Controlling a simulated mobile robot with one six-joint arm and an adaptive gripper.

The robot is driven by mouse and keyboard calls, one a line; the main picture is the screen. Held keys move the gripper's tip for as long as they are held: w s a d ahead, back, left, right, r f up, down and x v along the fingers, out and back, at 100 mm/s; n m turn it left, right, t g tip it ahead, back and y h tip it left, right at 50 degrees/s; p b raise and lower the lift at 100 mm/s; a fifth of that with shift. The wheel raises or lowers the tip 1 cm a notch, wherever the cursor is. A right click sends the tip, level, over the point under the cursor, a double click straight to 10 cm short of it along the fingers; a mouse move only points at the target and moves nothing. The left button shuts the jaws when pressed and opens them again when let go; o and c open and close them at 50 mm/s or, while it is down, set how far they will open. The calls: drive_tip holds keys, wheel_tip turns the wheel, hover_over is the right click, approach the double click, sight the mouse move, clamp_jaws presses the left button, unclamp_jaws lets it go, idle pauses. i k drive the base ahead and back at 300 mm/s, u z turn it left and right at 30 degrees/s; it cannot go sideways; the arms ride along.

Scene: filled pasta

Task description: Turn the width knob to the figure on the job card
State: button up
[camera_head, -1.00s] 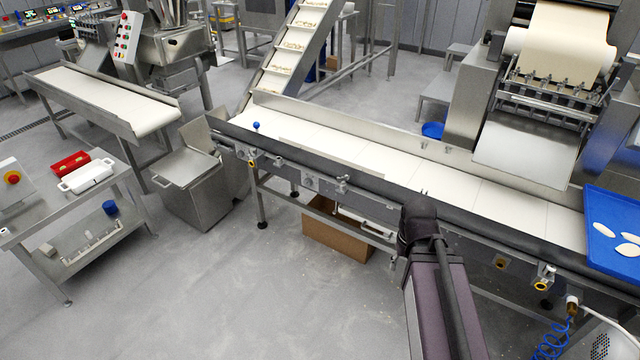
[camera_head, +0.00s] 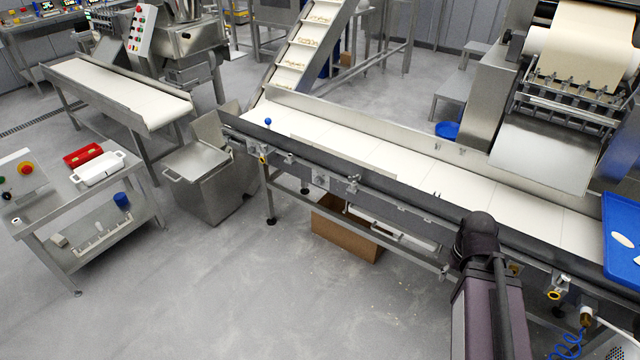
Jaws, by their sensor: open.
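My arm (camera_head: 490,310) rises at the lower right and ends in view at a dark joint in front of the long belt conveyor. My gripper is not visible; the frame does not show where it is. I cannot pick out the width knob for certain. The conveyor's near side carries a small square fitting with a round middle (camera_head: 320,179) and a small metal fitting (camera_head: 352,185) to its right, both too small to read. A blue ball-topped lever (camera_head: 268,122) stands at the conveyor's left end. I can make out no job card or figure.
The long conveyor (camera_head: 400,177) crosses the view. A blue tray (camera_head: 622,215) lies at its right end. A cardboard box (camera_head: 343,238) stands beneath it. A steel bin (camera_head: 200,185) and a trolley (camera_head: 55,215) with red and white containers stand left. The floor in front is clear.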

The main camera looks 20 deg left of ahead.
sight(318, 180)
drive_tip(key=u, duration=0.1)
drive_tip(key=i, duration=1.1)
drive_tip(key=u, duration=0.55)
